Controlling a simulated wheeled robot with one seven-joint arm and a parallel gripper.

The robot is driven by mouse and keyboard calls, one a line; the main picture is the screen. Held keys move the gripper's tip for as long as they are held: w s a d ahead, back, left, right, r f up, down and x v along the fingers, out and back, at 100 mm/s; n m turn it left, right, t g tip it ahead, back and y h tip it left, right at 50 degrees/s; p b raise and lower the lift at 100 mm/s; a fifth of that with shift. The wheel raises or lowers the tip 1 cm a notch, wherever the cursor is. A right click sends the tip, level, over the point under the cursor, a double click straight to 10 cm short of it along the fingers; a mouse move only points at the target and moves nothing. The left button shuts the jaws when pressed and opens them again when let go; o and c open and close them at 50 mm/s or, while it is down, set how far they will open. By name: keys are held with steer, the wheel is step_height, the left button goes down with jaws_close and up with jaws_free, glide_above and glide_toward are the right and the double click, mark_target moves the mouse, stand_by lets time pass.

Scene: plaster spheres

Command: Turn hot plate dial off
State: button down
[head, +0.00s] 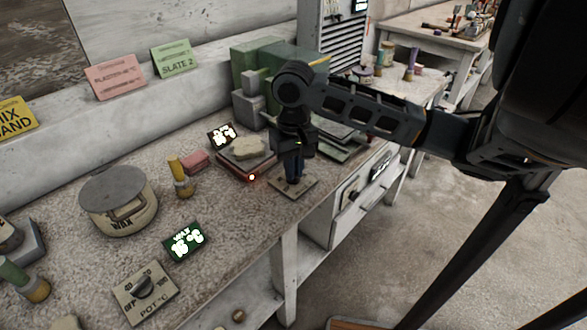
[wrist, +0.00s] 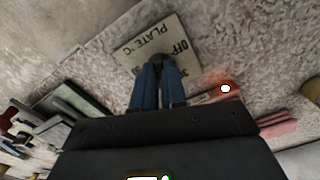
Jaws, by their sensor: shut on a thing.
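My gripper (head: 292,177) points down at the hot plate dial panel (head: 306,184) near the bench's front edge. In the wrist view the panel (wrist: 135,42) reads "PLATE °C" and "OFF". My blue fingers (wrist: 159,62) are shut on the dial knob at the panel's edge; the knob is mostly hidden between them, so its pointer setting cannot be read. The hot plate (head: 240,170), with a pale lump (head: 248,148) on top, sits just left of the gripper. Its red light (head: 251,177) is lit and also glows in the wrist view (wrist: 225,88).
A lit display (head: 223,135) stands behind the hot plate. A wax pot (head: 119,205), a green display (head: 185,242) and a separate pot dial panel (head: 146,292) are to the left. Green and grey blocks (head: 262,65) stand behind my arm.

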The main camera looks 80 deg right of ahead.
steer(key=n+b, duration=0.2)
steer(key=n, duration=0.4)
steer(key=shift+d+f+n, duration=0.1)
steer(key=shift+n, duration=0.2)
steer(key=n+b, duration=0.3)
steer(key=n, duration=0.3)
steer(key=shift+d, duration=0.1)
steer(key=n+b, duration=0.3)
steer(key=n, duration=0.3)
steer(key=shift+d+n+b, duration=0.1)
steer(key=shift+n+b, duration=0.2)
steer(key=n+b, duration=0.3)
steer(key=n, duration=0.2)
steer(key=shift+w+n, duration=0.15)
steer(key=shift+n, duration=0.25)
steer(key=c, duration=1.2)
jaws_free()
steer(key=shift+r+p, duration=0.5)
steer(key=shift+r, duration=3.5)
